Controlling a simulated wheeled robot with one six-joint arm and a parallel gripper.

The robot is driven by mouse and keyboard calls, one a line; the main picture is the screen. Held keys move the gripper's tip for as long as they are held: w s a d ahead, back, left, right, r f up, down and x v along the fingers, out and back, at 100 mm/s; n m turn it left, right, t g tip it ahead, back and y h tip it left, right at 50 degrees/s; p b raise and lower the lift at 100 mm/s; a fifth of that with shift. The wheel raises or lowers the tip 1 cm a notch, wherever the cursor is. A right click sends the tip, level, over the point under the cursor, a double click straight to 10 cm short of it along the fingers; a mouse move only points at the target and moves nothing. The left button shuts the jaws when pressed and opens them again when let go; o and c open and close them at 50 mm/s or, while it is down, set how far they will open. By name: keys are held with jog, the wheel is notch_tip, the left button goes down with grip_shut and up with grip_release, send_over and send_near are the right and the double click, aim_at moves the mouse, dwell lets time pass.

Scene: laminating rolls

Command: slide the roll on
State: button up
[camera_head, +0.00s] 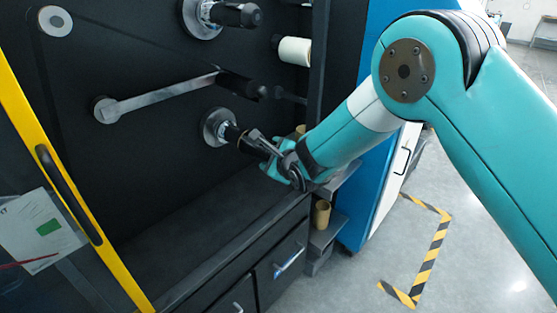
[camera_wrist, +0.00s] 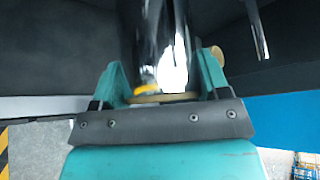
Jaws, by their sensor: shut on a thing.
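My gripper (camera_head: 270,150) is at the outer end of the lower spindle (camera_head: 231,134), which sticks out from the machine's black panel. In the wrist view my gripper (camera_wrist: 163,88) is shut on a roll with a tan core edge (camera_wrist: 160,98) between its fingers. A dark, glossy cylinder extends away beyond that edge, with a bright white patch beside it. The roll looks in line with the spindle, but my gripper hides much of it in the head view. I cannot tell how far the roll is over the spindle.
An upper spindle (camera_head: 236,14) and a white roller (camera_head: 295,51) stick out above. A metal arm (camera_head: 160,98) crosses the panel at left. A tan core (camera_head: 321,214) stands on a small shelf below. A yellow-edged door (camera_head: 70,180) stands at left.

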aim_at(253, 144)
jog(key=shift+w+a+r+b, duration=0.1)
jog(key=shift+w+a+b, duration=0.45)
jog(key=shift+w+a, duration=0.4)
jog(key=shift+w+a+f+b, duration=0.1)
jog(key=shift+w+a+b, duration=0.45)
jog(key=shift+a, duration=0.55)
jog(key=shift+w+a+r+b, duration=0.1)
jog(key=shift+w+a+b, duration=0.4)
jog(key=shift+w+a, duration=0.45)
jog(key=shift+a, duration=0.1)
jog(key=o, duration=1.4)
jog(key=shift+s, duration=0.15)
